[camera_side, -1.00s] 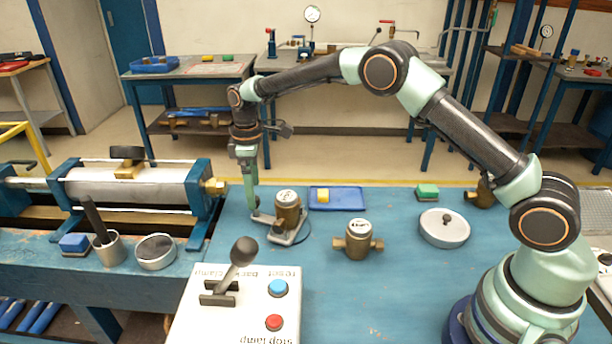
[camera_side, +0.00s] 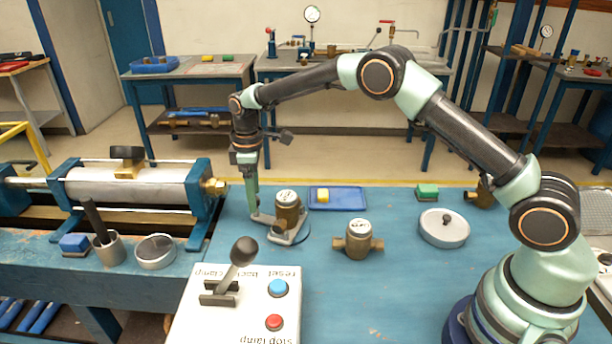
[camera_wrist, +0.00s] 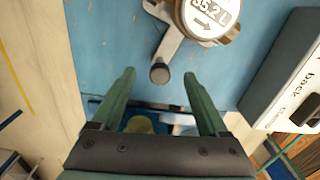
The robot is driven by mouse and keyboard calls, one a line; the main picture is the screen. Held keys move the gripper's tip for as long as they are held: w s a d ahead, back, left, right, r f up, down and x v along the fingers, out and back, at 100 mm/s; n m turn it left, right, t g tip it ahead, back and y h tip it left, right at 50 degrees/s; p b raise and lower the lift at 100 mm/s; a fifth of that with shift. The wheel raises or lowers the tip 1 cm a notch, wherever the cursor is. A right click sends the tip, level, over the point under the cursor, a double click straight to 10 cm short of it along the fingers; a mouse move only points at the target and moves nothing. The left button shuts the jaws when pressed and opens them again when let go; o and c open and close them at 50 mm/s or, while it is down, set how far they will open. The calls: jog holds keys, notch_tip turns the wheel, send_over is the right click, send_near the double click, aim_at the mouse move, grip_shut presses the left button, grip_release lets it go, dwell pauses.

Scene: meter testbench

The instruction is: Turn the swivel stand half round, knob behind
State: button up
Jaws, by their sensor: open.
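The swivel stand (camera_side: 290,238) is a grey plate on the blue bench, carrying an upright brass meter (camera_side: 287,210) with a white dial. An arm of the stand reaches left to a small dark knob (camera_wrist: 160,73). My gripper (camera_side: 252,208) points down at the stand's left end, beside the meter. In the wrist view my gripper (camera_wrist: 159,77) is open, with the knob between or just ahead of its two green fingertips. I cannot tell whether a finger touches it. The meter's dial (camera_wrist: 208,14) is cut off by the top edge there.
A second brass meter (camera_side: 358,240) stands to the right. A blue tray (camera_side: 345,200) with a yellow block lies behind.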

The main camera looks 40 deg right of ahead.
jog(key=shift+s+a, duration=0.1)
jog(key=shift+s+a, duration=0.35)
jog(key=shift+a, duration=0.2)
jog(key=shift+a, duration=0.1)
